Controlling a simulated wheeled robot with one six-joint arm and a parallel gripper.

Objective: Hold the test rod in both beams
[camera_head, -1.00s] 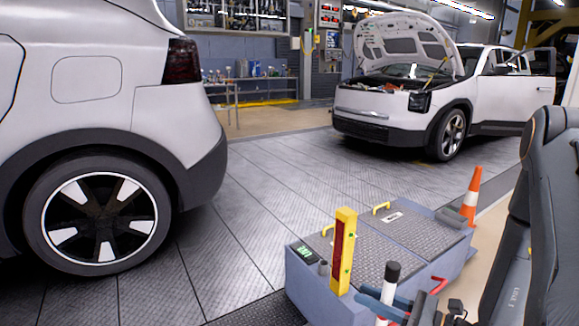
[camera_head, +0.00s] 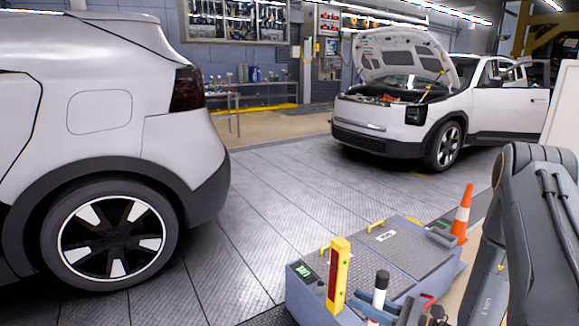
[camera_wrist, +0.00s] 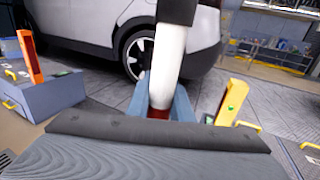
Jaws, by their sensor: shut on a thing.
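The test rod (camera_head: 379,298) has a black tip and a white shaft. My gripper (camera_head: 376,311) has blue fingers and is shut on it near the bottom edge of the head view. The rod (camera_wrist: 168,65) rises nearly upright between the blue fingers (camera_wrist: 165,103) in the wrist view, with a dark red band at the grip. A yellow post (camera_head: 338,275) with a dark red strip stands just left of the rod in the head view. The wrist view shows a yellow post (camera_wrist: 231,103) right of the rod and an orange post (camera_wrist: 29,55) far left. No beams are visible.
Floor between is clear.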

